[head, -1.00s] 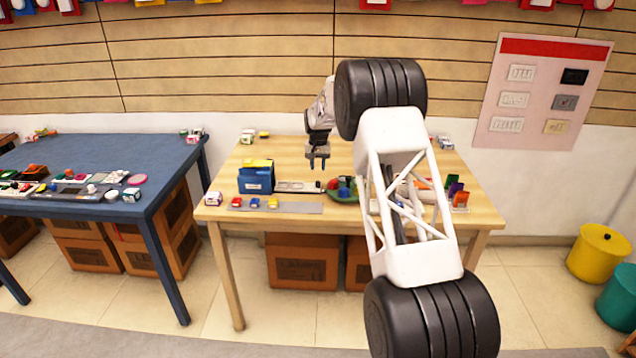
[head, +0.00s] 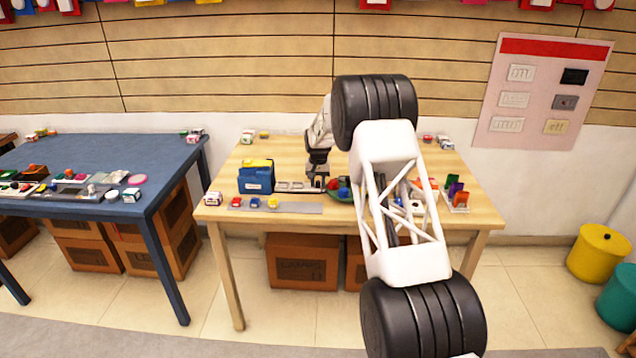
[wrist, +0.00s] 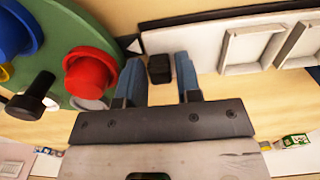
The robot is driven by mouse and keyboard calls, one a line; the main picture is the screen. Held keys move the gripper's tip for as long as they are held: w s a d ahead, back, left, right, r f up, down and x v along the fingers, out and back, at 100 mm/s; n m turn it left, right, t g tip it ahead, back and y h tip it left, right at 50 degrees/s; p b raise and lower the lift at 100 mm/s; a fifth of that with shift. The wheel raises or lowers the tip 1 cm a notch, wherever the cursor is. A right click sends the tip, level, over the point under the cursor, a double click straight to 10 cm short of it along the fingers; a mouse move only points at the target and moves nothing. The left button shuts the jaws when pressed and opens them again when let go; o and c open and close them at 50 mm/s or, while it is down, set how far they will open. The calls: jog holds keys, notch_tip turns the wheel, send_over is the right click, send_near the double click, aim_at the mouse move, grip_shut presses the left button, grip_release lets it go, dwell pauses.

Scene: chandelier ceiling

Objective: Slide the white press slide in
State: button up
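The white press slide (head: 290,186) sticks out from the right side of the blue press (head: 256,178) with its yellow top. In the wrist view the slide (wrist: 222,48) shows raised square frames along it, and a black knob (wrist: 160,69) stands at its near end. My gripper (wrist: 159,82) is open, with one blue finger on each side of the knob. Thin gaps seem to show between the knob and the fingers; I cannot tell whether either touches. In the head view my gripper (head: 316,184) is low over the slide's right end.
A green tray (wrist: 66,50) with red and blue pieces lies close beside my left finger in the wrist view. A grey strip (head: 290,208) with small blocks lies in front of the press. Coloured pieces (head: 457,193) stand at the table's right.

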aim_at(296, 186)
grip_shut()
jog(key=shift+a, duration=4.45)
grip_release()
jog(key=shift+r, duration=0.1)
notch_tip(296, 186, up, 8)
